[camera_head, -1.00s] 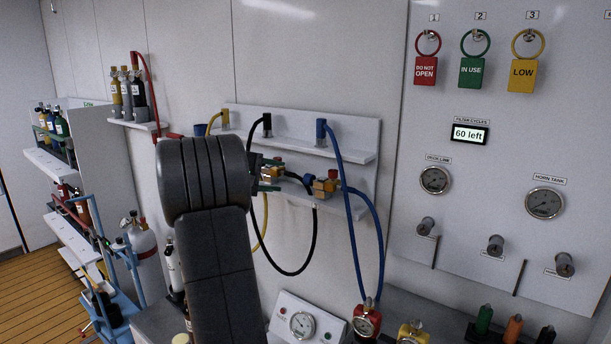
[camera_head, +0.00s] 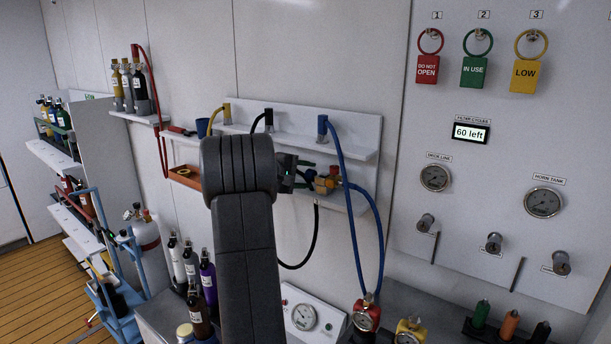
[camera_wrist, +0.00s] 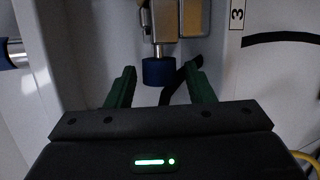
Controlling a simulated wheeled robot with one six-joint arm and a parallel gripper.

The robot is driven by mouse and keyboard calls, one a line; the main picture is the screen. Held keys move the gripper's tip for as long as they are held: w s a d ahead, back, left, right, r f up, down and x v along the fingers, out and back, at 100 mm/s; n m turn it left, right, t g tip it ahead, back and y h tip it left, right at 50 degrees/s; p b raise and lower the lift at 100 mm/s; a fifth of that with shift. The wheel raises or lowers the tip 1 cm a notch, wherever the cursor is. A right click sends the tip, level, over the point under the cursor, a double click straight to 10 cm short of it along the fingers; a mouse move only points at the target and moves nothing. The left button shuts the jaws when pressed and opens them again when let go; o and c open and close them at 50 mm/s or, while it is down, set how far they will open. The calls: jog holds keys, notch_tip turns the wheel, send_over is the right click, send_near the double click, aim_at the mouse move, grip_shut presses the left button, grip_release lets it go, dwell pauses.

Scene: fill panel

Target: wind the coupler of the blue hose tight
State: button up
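The blue hose (camera_head: 354,225) hangs from a blue fitting on the wall rack and loops down. Its other strand rises to the right side of a brass-orange block (camera_head: 326,184). In the wrist view, a blue collar (camera_wrist: 158,72) sits on a metal stem below the metal block (camera_wrist: 178,20). I cannot tell whether this collar is the hose's coupler. My gripper (camera_wrist: 160,80) has two green fingers spread apart, with the collar between them in the picture and gaps on both sides. In the head view my gripper (camera_head: 306,175) is left of the block, partly hidden by my arm.
The white rack (camera_head: 365,150) has a shelf above the block. A black hose (camera_head: 314,235) hangs close below; a dark strand shows near the right finger. Bottles (camera_head: 208,280) stand left of my arm.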

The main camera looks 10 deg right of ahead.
jog(key=c, duration=0.8)
jog(key=shift+o, duration=0.2)
jog(key=b, duration=0.3)
jog(key=shift+f, duration=0.35)
jog(key=b, duration=0.2)
jog(key=t+h+b, duration=0.1)
jog(key=b, duration=0.1)
jog(key=shift+f+b, duration=0.25)
jog(key=shift+b, duration=0.15)
jog(key=m+t+h+b, duration=0.1)
jog(key=h+b, duration=0.1)
jog(key=b, duration=0.8)
jog(key=shift+f+h, duration=0.1)
jog(key=shift+h, duration=0.3)
jog(key=shift+t+h+b, duration=0.3)
jog(key=shift+t+b, duration=0.1)
jog(key=shift+b, duration=0.5)
jog(key=shift+r+m+h+b, duration=0.3)
jog(key=shift+b, duration=0.8)
